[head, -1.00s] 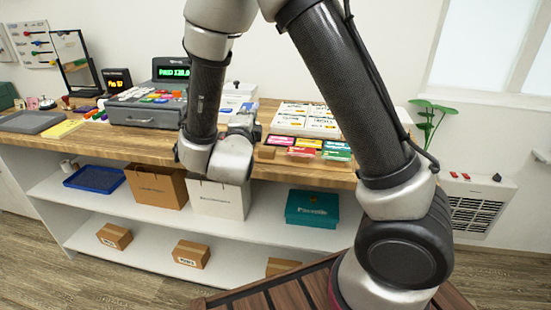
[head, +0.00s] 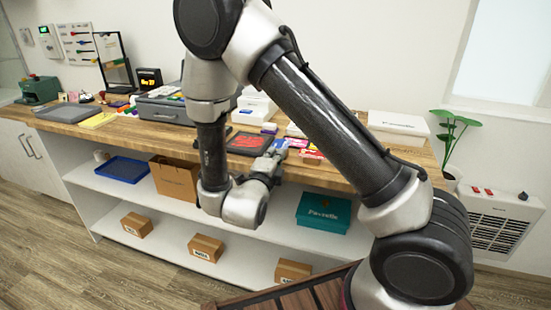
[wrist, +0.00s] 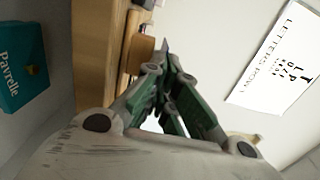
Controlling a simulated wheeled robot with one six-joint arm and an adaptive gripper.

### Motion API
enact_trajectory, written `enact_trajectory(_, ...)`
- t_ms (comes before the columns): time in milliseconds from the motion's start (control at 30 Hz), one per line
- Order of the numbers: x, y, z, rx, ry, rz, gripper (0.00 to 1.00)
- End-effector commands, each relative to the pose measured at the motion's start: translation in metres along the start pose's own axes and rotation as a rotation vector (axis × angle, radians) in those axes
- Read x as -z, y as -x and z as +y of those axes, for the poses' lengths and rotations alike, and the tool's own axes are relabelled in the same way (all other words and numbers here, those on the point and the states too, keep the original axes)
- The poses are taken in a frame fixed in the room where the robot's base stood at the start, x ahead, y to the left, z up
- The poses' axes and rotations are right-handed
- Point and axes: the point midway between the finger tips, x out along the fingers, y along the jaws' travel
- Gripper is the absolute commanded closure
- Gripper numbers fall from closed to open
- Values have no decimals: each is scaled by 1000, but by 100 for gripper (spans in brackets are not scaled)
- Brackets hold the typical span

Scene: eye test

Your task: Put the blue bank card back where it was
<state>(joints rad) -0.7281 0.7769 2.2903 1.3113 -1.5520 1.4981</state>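My gripper (head: 277,151) is raised at the front edge of the wooden counter (head: 150,131), in front of a dark tray with a red inset. In the wrist view, its green-lined fingers (wrist: 163,66) close together at the tips. A small blue patch at the fingertips in the head view fits the same card (head: 281,143). Its face and any print cannot be read.
The dark tray (head: 237,143) lies behind my gripper. Coloured cards (head: 312,154) lie to its right, partly behind my arm. A grey cash register (head: 165,108) and a white box (head: 398,122) stand farther back. A teal box (head: 323,213) is on the shelf below.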

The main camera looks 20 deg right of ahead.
Motion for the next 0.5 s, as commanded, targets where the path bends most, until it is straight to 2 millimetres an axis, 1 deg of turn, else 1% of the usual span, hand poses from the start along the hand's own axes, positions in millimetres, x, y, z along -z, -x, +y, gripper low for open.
enact_trajectory(33, 0, 0, 6, -1, 3, 0, 100)
enact_trajectory(100, 0, 0, 10, 0, 0, 0, 100)
enact_trajectory(433, 0, 0, 12, 0, 0, 0, 100)
enact_trajectory(467, 0, 0, 13, 0, 0, 0, 98)
enact_trajectory(500, 0, 0, 12, 0, 0, 0, 91)
